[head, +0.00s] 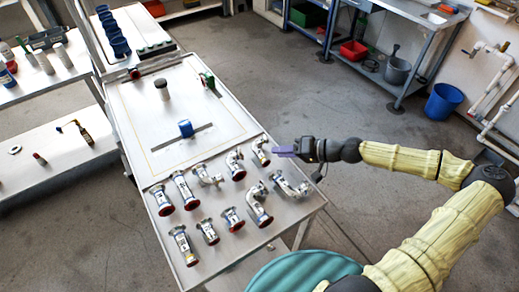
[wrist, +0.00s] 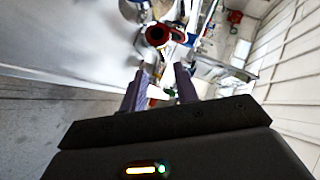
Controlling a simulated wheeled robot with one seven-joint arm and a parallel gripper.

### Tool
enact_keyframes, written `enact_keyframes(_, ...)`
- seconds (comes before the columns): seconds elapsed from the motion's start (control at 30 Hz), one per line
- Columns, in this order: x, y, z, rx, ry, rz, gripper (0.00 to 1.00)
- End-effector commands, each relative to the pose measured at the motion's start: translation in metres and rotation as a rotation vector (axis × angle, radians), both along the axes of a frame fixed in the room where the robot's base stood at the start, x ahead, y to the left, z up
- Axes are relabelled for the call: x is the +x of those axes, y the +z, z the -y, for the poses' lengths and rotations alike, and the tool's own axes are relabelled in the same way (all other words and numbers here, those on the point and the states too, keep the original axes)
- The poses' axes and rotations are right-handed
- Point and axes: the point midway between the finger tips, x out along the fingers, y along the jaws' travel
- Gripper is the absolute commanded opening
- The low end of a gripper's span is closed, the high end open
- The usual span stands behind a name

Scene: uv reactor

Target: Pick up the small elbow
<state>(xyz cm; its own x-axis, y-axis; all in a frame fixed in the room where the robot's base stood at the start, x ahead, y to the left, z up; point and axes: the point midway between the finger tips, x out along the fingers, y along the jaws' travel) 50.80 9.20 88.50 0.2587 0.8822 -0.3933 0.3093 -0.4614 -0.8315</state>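Several shiny metal pipe fittings with dark red end caps lie on the near part of the white table. A small bent fitting (head: 260,151), which looks like the small elbow, lies at the table's right edge. Another bent fitting (head: 236,165) lies to its left. My gripper (head: 278,150) has purple fingers and is just right of the small bent fitting, pointing left. In the wrist view the fingers (wrist: 161,76) stand apart with nothing clearly held between them. A red-capped fitting end (wrist: 158,36) shows beyond the fingertips; I cannot tell which fitting it is.
Larger bent fittings (head: 259,206) and (head: 291,185) lie nearer the front right edge. Straight fittings (head: 160,199) fill the left side. A blue part (head: 186,128) and a dark-topped post (head: 162,90) stand farther back. Floor right of the table is open.

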Motion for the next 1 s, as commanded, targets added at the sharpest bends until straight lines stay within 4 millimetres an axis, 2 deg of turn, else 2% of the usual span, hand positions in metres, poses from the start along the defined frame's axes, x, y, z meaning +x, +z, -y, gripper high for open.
enact_keyframes(0.1,0.002,-0.004,-0.013,0.001,0.005,-0.001,0.31)
enact_keyframes(0.53,0.004,-0.006,-0.02,0.0,0.007,-0.001,0.31)
enact_keyframes(0.8,0.014,-0.017,-0.051,0.0,0.005,-0.001,0.31)
enact_keyframes(1.0,0.017,-0.022,-0.061,0.0,0.002,0.0,0.31)
